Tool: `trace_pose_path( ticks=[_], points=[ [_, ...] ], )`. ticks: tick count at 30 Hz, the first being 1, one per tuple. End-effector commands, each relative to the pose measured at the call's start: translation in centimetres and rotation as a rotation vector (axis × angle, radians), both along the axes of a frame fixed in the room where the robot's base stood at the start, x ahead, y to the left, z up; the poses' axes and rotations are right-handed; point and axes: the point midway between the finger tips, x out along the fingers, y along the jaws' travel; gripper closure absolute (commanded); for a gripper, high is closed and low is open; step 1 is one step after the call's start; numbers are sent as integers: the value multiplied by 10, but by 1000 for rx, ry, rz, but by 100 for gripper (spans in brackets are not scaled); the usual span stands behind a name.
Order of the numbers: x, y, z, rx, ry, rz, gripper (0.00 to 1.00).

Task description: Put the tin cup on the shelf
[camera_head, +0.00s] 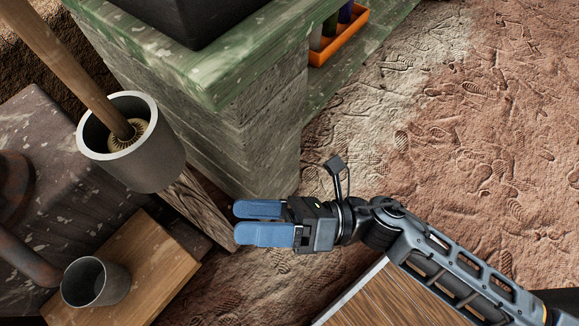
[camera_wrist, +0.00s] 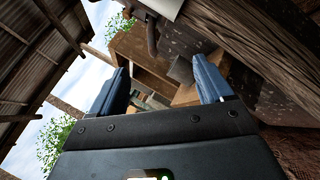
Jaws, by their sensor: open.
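The tin cup (camera_head: 96,281) is a plain grey metal cup standing on a wooden board (camera_head: 165,262) at the lower left of the head view. My gripper (camera_head: 245,221) is open and empty, its two blue fingers apart and pointing left towards the bench side. It is to the right of the cup and clear of it. In the wrist view my gripper (camera_wrist: 164,72) frames a grey shape (camera_wrist: 181,70) that looks like the cup. Beyond it is a brown wooden structure (camera_wrist: 138,48) with an open front; I cannot tell whether it is the shelf.
A grey pot (camera_head: 140,165) holding a long wooden-handled brush (camera_head: 75,65) stands above the cup. A rusty pipe (camera_head: 25,258) lies left of the cup. A green-topped block (camera_head: 215,80) and an orange tray (camera_head: 345,38) are behind. The earthen floor at right is clear.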

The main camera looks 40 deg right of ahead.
Motion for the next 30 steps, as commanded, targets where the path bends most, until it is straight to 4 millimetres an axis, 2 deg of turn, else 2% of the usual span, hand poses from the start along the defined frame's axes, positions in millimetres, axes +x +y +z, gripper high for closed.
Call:
trace_pose_path(
  ticks=[1, 6, 9, 13, 18, 21, 25, 30],
  points=[
    [-14, -18, 6, 108, 125, -52, 21],
    [-49, -73, 26, 547, 528, -210, 21],
    [-73, -102, 34, 839, 747, -297, 21],
    [-105, -130, 39, 1238, 997, -397, 21],
    [-141, -147, 41, 1680, 1205, -480, 21],
    [-153, -150, 42, 1842, 1265, -502, 21],
    [-159, -151, 42, 1931, 1295, -513, 21],
    [-159, -151, 42, 1937, 1296, -510, 21]
  ],
)
